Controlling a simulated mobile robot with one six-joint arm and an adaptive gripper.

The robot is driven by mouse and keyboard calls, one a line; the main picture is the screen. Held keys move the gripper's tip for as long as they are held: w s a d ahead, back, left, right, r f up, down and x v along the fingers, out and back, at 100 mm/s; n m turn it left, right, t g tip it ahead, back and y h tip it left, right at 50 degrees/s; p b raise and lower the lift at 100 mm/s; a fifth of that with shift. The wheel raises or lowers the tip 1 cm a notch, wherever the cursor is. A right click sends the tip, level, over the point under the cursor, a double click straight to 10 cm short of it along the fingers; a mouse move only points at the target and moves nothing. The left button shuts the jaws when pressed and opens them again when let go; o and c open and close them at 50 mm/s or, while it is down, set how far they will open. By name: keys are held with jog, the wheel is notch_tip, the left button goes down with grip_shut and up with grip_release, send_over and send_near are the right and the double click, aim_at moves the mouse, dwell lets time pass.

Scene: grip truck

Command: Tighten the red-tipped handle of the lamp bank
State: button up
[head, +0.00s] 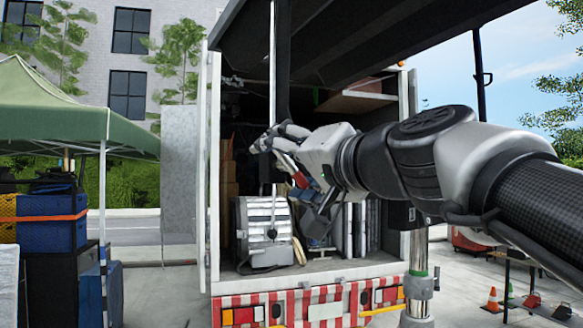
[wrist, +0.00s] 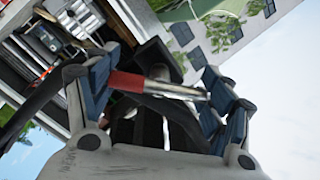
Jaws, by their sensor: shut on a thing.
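The handle shows in the wrist view as a bare metal rod with a red tip (wrist: 126,82). It lies crosswise between the blue-padded fingers of my gripper (wrist: 165,88), red end at the left finger and metal end near the right one. My gripper is shut on the handle. In the head view, my gripper (head: 276,142) is at the open back of the truck, with a small red part (head: 300,179) just below its fingers. Dark parts behind the rod are partly hidden by it and the fingers. I cannot tell which of them belong to the lamp bank.
A ribbed silver box (head: 262,222) stands on the truck bed (head: 330,268) below my gripper. White panels (head: 357,230) stand to its right. The truck's open door (head: 203,180) is on the left. A green canopy (head: 60,110) covers crates (head: 50,232) at far left.

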jog(key=m, duration=0.4)
jog(key=shift+r, duration=0.15)
jog(key=shift+m+p, duration=0.5)
jog(key=shift+m, duration=1)
jog(key=o, duration=1.1)
jog(key=v, duration=1.2)
jog(key=shift+s, duration=0.1)
